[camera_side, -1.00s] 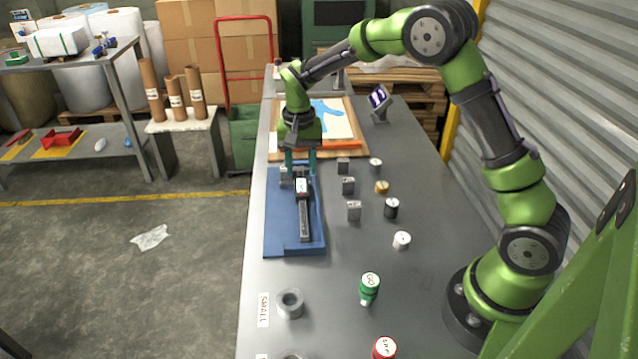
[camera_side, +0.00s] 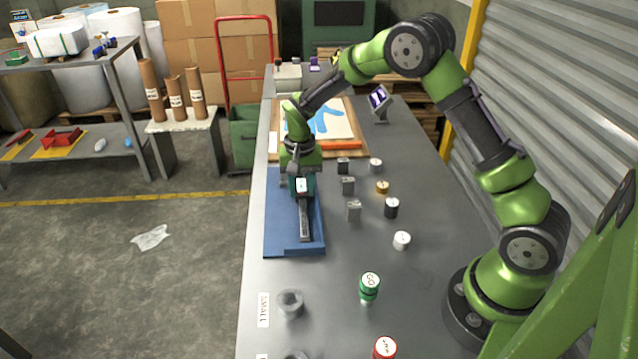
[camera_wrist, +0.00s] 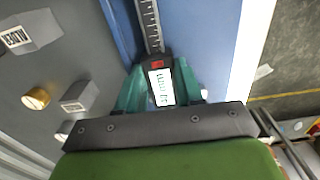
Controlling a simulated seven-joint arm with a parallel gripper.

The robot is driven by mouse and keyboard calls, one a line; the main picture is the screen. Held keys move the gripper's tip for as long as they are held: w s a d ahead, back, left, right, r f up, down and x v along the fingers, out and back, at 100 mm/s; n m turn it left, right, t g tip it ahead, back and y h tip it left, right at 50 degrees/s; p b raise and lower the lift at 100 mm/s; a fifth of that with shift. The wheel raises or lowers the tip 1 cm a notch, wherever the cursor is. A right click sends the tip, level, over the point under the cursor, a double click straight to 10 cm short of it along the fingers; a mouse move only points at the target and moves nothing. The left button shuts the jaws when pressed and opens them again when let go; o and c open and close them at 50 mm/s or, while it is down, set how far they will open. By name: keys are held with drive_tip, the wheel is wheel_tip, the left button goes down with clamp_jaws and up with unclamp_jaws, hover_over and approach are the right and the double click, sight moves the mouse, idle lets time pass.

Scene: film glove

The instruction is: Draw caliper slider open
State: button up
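The caliper lies in the blue tray (camera_side: 282,239). Its graduated metal beam (camera_side: 304,224) runs toward the near end, and it also shows in the wrist view (camera_wrist: 150,25). The slider (camera_side: 301,186) has a dark body with a lit display (camera_wrist: 160,87) and a red mark. My gripper (camera_wrist: 160,75) is down at the slider, with one teal finger on each side of it. The fingers look very close to its sides, but I cannot tell whether they press on it. The caliper's jaw end is hidden behind my gripper.
Several grey blocks and small cylinders (camera_side: 391,208) stand right of the tray. A green GO gauge (camera_side: 369,287) and a red-topped gauge (camera_side: 384,348) are nearer. A grey ring (camera_side: 290,304) lies beside the SMALL label. A wooden board (camera_side: 350,143) with a blue glove shape lies behind.

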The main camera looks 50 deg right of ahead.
sight(303, 211)
drive_tip(key=shift+c, duration=0.4)
drive_tip(key=shift+a, duration=0.1)
drive_tip(key=shift+s+a, duration=2.2)
drive_tip(key=shift+s, duration=0.05)
idle(0.5)
drive_tip(key=o, duration=1.1)
